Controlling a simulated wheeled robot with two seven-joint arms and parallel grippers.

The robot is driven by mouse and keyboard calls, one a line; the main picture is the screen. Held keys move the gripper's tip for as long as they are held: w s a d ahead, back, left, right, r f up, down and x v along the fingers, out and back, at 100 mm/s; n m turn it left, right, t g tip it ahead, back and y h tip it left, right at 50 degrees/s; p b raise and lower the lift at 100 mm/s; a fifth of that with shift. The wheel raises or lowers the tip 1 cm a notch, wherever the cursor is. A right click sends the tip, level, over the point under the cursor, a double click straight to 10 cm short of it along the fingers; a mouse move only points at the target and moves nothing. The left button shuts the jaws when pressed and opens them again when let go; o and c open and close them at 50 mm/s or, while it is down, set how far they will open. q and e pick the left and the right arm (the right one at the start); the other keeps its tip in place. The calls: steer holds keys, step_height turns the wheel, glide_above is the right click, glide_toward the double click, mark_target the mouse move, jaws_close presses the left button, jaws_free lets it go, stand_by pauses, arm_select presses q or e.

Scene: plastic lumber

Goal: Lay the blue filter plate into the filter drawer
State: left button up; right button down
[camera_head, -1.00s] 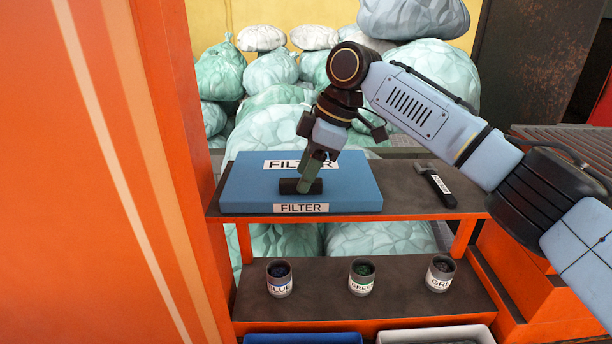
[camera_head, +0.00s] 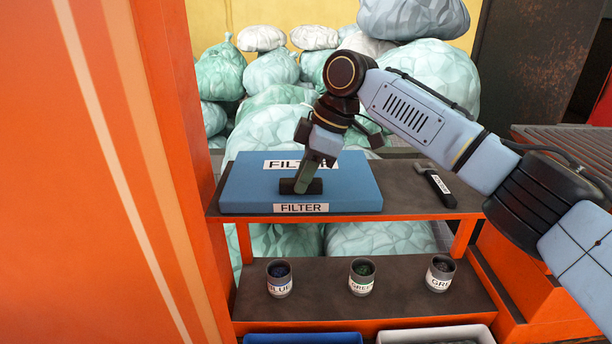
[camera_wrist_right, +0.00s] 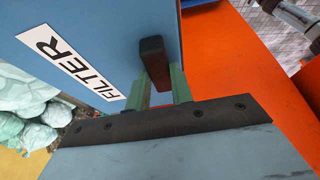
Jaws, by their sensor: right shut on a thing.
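The blue filter plate (camera_head: 350,190) lies flat on the upper dark shelf, with FILTER labels on its top and front edge. A dark bar handle (camera_head: 287,187) stands on its top. My right gripper (camera_head: 304,184) reaches down from above and is shut on this handle. The right wrist view shows the plate (camera_wrist_right: 120,25) and its green fingers (camera_wrist_right: 162,84) at the dark handle (camera_wrist_right: 152,58). The plate appears to rest on the shelf; I cannot tell of any gap beneath. My left gripper is not in view. I cannot make out the filter drawer.
A labelled dark-handled tool (camera_head: 437,186) lies on the shelf (camera_head: 400,182) right of the plate. Cups marked blue (camera_head: 280,280), green (camera_head: 362,278) and a partly read GRE (camera_head: 440,275) stand below. A tall orange panel (camera_head: 90,180) closes the left side. Bags (camera_head: 270,70) fill the back.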

steer(key=shift+r, duration=0.2)
steer(key=shift+r, duration=1.35)
steer(key=shift+s, duration=0.3)
steer(key=s, duration=2.1)
steer(key=shift+s, duration=0.2)
steer(key=shift+w, duration=0.15)
